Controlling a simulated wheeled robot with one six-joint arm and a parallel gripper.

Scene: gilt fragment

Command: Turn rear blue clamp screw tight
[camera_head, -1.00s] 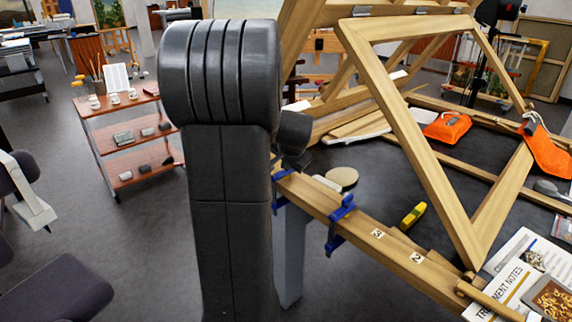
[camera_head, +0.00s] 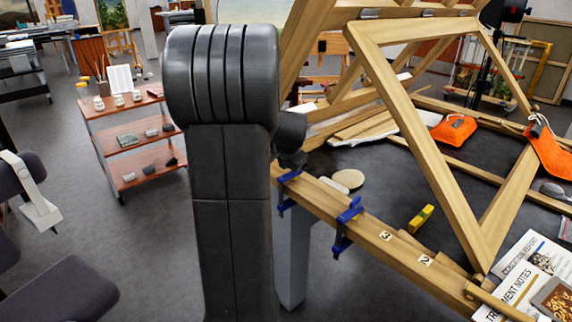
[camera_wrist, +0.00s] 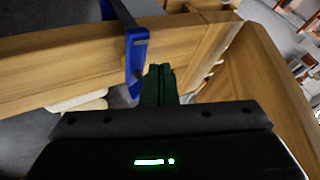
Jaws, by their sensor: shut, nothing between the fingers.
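Two blue clamps grip the long wooden beam (camera_head: 325,201). The rear blue clamp (camera_head: 287,178) is close beside my arm; the nearer blue clamp (camera_head: 346,222) sits further right along the beam. In the wrist view one blue clamp (camera_wrist: 136,48) straddles a wooden beam, probably the rear one. My gripper (camera_wrist: 160,72) shows as dark green fingers shut together, empty, just right of that clamp's lower part; I cannot tell whether they touch it. The clamp's screw is not clearly visible. In the head view my arm hides the fingers.
A large wooden frame (camera_head: 410,125) leans over the dark table. A yellow tool (camera_head: 420,218), an orange pouch (camera_head: 453,128) and printed sheets (camera_head: 500,300) lie on the right. A shelf trolley (camera_head: 130,130) stands left. Grey floor between is clear.

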